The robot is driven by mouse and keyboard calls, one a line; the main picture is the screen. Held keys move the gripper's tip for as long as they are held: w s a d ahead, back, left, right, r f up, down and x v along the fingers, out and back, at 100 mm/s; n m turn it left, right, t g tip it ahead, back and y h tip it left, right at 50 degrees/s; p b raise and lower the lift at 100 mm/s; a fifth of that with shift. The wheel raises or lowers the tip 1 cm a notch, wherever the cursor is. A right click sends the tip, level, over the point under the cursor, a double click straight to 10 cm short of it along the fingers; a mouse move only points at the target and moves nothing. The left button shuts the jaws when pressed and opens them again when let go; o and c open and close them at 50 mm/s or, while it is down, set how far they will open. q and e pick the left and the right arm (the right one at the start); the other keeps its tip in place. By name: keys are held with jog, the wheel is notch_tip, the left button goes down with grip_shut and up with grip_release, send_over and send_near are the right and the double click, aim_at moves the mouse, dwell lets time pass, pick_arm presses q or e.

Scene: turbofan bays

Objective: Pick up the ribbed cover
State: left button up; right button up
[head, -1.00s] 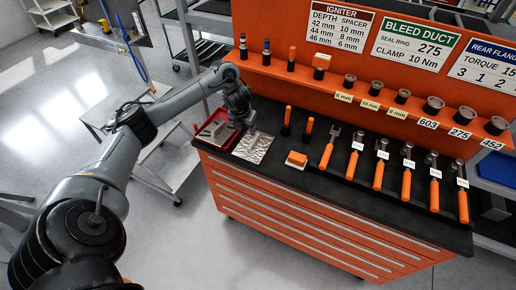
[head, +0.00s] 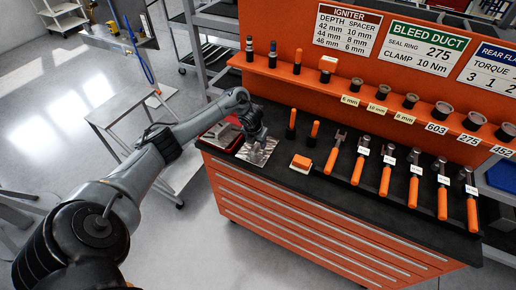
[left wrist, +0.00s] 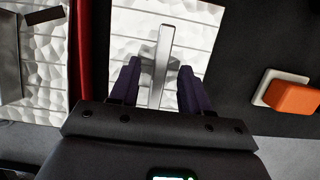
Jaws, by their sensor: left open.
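The ribbed cover (head: 253,157) is a silver, crinkled-looking panel lying flat on the dark bench top, near its left end. In the left wrist view the cover (left wrist: 208,22) shows fine cross lines and a narrow raised grey bar (left wrist: 163,50) along its middle. My left gripper (head: 261,142) is over the cover and partly hides it. In the left wrist view the left gripper (left wrist: 158,78) is open, with one dark finger on each side of the bar and a gap to both. I cannot tell how far the fingertips are above the panel. My right gripper is not in view.
A red tray (head: 206,137) with metallic items lies just left of the cover. An orange-and-white block (head: 301,163) sits to its right, then several orange-handled tools. Behind, an orange ledge (head: 350,92) holds cups and small tools. Bench space between cover and block is clear.

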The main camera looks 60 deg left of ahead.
pick_arm(q)
jog(key=shift+a+f, duration=0.1)
jog(key=shift+f, duration=0.05)
grip_shut()
jog(key=shift+r, duration=0.2)
dwell(0.3)
